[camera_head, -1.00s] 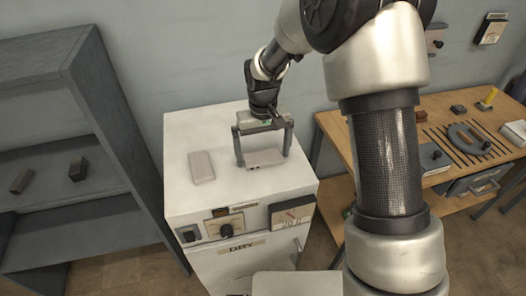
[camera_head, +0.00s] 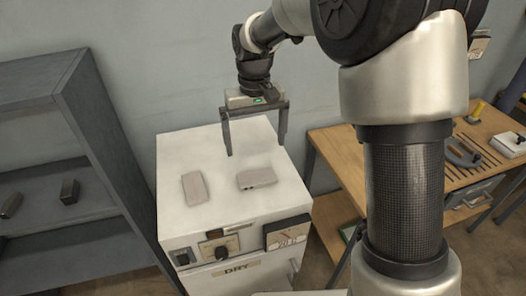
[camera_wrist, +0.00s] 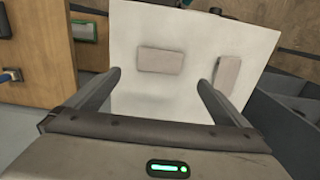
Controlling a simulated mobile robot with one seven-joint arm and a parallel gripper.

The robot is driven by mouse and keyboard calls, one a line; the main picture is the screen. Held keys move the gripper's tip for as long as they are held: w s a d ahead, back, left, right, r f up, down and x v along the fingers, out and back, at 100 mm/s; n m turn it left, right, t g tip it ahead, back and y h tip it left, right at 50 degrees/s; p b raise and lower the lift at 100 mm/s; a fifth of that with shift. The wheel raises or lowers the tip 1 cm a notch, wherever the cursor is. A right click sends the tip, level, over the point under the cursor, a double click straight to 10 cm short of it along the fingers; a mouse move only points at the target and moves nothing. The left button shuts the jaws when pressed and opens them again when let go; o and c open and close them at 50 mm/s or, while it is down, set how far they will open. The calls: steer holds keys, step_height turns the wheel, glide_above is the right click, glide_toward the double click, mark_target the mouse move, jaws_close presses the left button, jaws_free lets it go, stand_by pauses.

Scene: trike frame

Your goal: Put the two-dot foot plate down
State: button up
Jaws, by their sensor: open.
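The two-dot foot plate (camera_head: 257,178), a small pale grey block with dark dots on its near side, lies flat on the top of the white cabinet (camera_head: 225,208). It also shows in the wrist view (camera_wrist: 161,60), where its dots cannot be made out. My gripper (camera_head: 256,147) is open and empty, raised above and behind the plate and apart from it. In the wrist view both fingers (camera_wrist: 158,78) stand wide apart, with the plate in view beyond them.
A second pale plate (camera_head: 195,188) lies to the left on the cabinet top. A grey shelf (camera_head: 60,110) with two dark blocks stands at left. A wooden bench (camera_head: 385,160) with tools stands at right. The cabinet's front carries a dial and a "DRY" label.

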steer(key=s+d+r+m+t, duration=0.2)
steer(key=s+d+r+t, duration=0.2)
steer(key=s+d+r, duration=0.9)
steer(key=s+d+f+m+t, duration=0.1)
steer(key=s, duration=0.9)
steer(key=shift+d+f+t, duration=0.2)
steer(key=shift+d+t, duration=0.1)
steer(key=shift+r+p, duration=0.6)
